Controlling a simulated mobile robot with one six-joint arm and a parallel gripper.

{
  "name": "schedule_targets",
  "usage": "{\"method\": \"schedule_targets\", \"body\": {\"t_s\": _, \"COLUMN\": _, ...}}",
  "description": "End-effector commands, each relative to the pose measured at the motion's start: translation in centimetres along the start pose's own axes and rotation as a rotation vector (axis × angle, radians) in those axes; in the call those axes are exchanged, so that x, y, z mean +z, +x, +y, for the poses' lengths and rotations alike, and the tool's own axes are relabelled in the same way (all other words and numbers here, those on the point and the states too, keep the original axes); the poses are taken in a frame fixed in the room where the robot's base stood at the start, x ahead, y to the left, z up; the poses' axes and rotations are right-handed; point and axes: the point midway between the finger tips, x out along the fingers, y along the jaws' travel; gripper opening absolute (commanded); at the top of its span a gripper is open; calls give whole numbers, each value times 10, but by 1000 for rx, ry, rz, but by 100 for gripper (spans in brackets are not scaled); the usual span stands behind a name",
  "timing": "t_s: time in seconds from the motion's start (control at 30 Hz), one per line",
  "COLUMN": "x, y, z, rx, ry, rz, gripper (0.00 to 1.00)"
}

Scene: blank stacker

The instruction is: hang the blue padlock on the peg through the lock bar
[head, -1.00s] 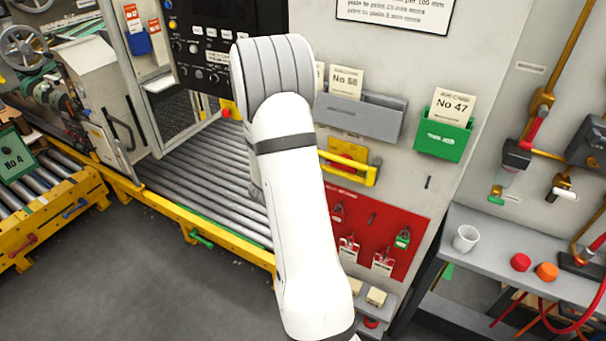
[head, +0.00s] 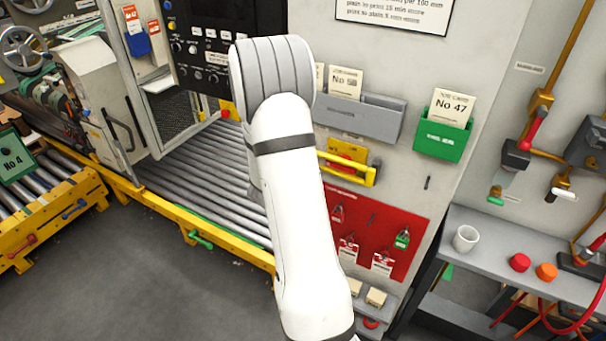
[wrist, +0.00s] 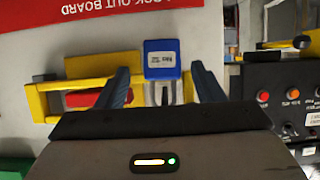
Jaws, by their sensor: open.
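The blue padlock (wrist: 161,60) is in the wrist view, with a white label on its body. Its metal shackle (wrist: 163,94) points toward my gripper, and the top of the shackle is hidden behind the gripper's body. My gripper (wrist: 160,72) is open, with one dark finger on each side of the padlock and gaps between. The yellow lock bar (wrist: 38,103) is left of the padlock; it also shows in the head view (head: 347,169), partly behind my arm. The peg is hidden, so I cannot tell whether the shackle is around it. The head view hides padlock and gripper.
The wrist view is upside down. The red lockout board (head: 400,222) holds several small padlocks and tags below the bar. A grey card holder (head: 362,117) and a green one (head: 441,139) are above. A black control panel (wrist: 285,97) is close on the wrist view's right.

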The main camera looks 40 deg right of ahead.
Motion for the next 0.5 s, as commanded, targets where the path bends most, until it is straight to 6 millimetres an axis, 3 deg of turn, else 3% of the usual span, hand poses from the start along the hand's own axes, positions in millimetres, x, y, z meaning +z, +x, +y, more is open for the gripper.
{"method": "schedule_targets", "body": {"t_s": 0.5, "x": 1, "y": -70, "z": 2, "rx": -3, "ry": 0, "rz": 2, "gripper": 61}}
